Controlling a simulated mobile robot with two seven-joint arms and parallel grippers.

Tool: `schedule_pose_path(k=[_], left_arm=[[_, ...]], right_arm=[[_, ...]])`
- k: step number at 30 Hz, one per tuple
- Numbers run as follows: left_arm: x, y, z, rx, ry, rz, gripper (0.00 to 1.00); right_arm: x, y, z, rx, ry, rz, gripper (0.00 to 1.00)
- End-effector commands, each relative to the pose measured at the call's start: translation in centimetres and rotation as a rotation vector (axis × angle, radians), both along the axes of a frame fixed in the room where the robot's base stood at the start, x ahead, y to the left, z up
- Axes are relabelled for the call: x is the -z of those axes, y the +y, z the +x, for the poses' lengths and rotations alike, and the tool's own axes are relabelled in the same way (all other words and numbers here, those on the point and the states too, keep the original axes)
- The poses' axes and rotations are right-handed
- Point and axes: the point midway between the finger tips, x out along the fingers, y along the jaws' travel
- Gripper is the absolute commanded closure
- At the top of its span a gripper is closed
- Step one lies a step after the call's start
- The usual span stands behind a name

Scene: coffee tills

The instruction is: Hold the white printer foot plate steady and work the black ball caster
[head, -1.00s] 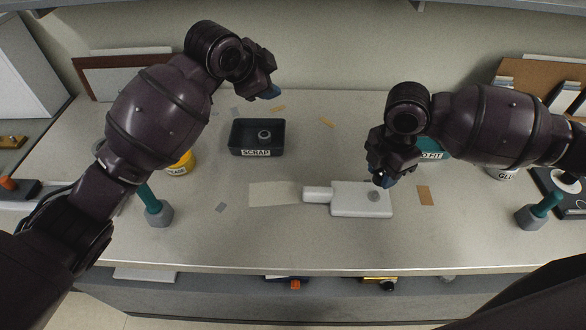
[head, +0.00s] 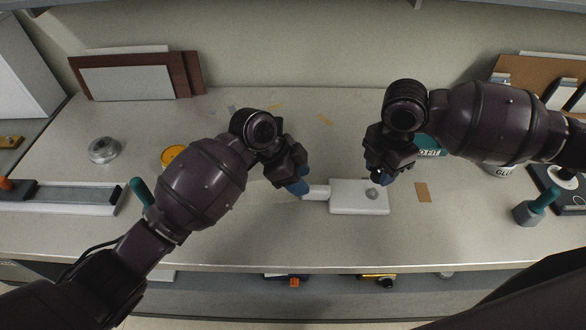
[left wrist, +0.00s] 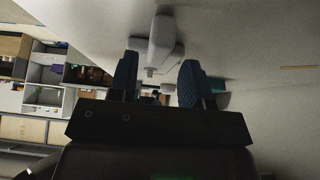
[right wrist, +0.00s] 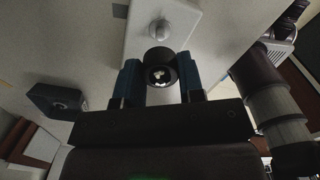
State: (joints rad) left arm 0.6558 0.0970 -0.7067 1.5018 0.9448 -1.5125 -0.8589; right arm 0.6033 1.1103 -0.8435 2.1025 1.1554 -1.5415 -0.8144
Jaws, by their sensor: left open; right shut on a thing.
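The white printer foot plate (head: 345,205) lies flat on the counter, its narrow handle (head: 317,191) pointing left. A round metal seat (head: 372,193) shows on its top; it also shows in the right wrist view (right wrist: 159,30). My left gripper (head: 301,187) is open at the handle's left end. In the left wrist view the white part (left wrist: 162,42) lies just beyond its parted fingers (left wrist: 160,80). My right gripper (right wrist: 160,82) is shut on the black ball caster (right wrist: 148,77), holding it close to the seat. The gripper mostly hides the caster in the head view.
A tan patch (head: 423,192) lies right of the plate. A green-handled tool (head: 530,208) stands at right. The counter in front of the plate is clear.

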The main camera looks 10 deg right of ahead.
Motion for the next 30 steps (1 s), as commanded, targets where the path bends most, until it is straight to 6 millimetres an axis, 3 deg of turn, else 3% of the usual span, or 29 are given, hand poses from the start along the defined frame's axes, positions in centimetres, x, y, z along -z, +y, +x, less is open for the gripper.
schedule_pose_path(k=[9,16,17,22,24,25,30], left_arm=[[2.9,-1.8,-0.5,0.0,0.0,0.0,0.55],[3.8,-2.3,-0.6,-0.001,-0.001,-0.001,0.55],[3.8,-2.3,-0.6,-0.001,-0.001,-0.001,0.57],[3.8,-2.3,-0.6,-0.001,-0.001,-0.001,0.83],[3.8,-2.3,-0.6,-0.001,-0.002,0.0,0.84],[3.7,-2.3,-0.6,-0.002,-0.002,-0.003,0.76],[3.7,-2.3,-0.6,-0.002,-0.002,-0.003,1.0]], right_arm=[[0.0,0.0,0.0,0.0,0.0,0.0,0.87],[0.0,0.0,0.0,0.0,0.0,0.0,0.87],[0.0,0.0,0.0,0.0,0.0,0.0,0.87],[0.0,0.0,0.0,0.0,0.0,0.0,0.87],[0.0,0.0,0.0,0.0,0.0,0.0,0.87],[0.0,0.0,0.0,0.0,0.0,0.0,0.87],[0.0,0.0,0.0,0.0,0.0,0.0,0.87]])
